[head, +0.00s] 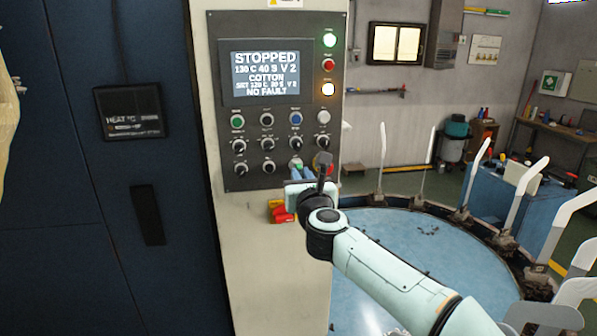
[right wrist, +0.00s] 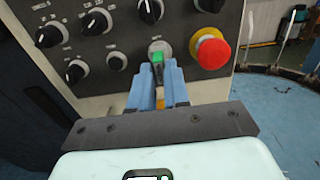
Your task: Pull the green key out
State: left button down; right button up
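The green key (right wrist: 157,58) stands in a key switch (right wrist: 159,47) at the lower edge of the grey control panel (head: 238,100). My right gripper (right wrist: 158,68) has its two blue fingers on either side of the key. They look closed against it, with the key between the tips. In the head view my right gripper (head: 299,168) is at the panel's lower right, and its wrist hides part of the key. My left gripper is not in view.
A red emergency stop button (right wrist: 210,50) sits just right of the key. Several black knobs (right wrist: 95,22) are to the left. The panel's display (head: 265,73) reads STOPPED. A round blue platform (head: 400,245) lies right of the column.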

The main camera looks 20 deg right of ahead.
jog(key=shift+w+d, duration=0.15)
jog(key=shift+w, duration=0.5)
jog(key=shift+s, duration=0.2)
dwell(0.3)
grip_shut()
